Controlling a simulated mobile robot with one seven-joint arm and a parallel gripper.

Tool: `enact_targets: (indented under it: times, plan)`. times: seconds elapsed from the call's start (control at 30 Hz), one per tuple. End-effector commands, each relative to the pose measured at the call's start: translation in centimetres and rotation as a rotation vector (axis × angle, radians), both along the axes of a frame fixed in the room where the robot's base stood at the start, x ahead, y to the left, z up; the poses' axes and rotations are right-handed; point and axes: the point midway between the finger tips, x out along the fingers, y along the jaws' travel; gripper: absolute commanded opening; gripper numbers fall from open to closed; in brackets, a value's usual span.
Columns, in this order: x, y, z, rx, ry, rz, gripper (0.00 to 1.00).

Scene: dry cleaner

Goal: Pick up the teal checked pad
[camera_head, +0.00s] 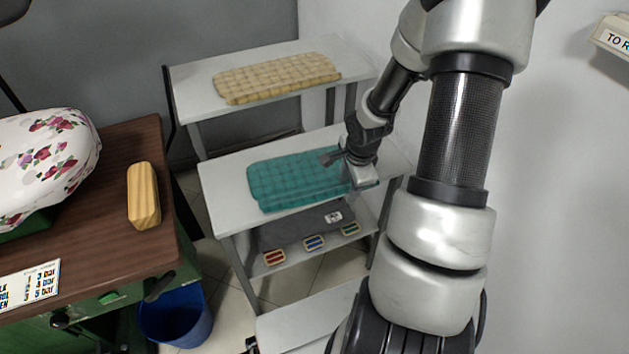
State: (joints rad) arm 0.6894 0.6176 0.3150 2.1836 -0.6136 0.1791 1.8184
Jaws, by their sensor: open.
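The teal checked pad (292,182) lies flat on the middle shelf (222,197) of a rack, in the centre of the head view. My gripper (345,172) is at the right end of the pad, with my arm coming down from the upper right. It is open. The gripper covers part of the pad's right edge, and I cannot tell whether the fingers touch the pad or are around its edge.
A beige checked pad (275,77) lies on the top shelf (195,85). Below are small coloured items (314,242) on a lower shelf. A brown table (110,210) with a wooden block (143,195) and floral cloth (45,160) stands left, above a blue bin (178,318). A wall is right.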

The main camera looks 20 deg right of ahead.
Motion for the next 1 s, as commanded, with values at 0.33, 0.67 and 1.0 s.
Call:
enact_targets:
  times: [0.33, 0.67, 1.0]
  plan:
    - [0.1, 0.0, -0.2, 0.0, 0.0, 0.0, 0.28]
    - [0.1, 0.0, -0.2, 0.0, -0.001, 0.0, 0.0]
    - [0.2, -0.1, 3.8, -0.003, -0.005, -0.002, 0.0]
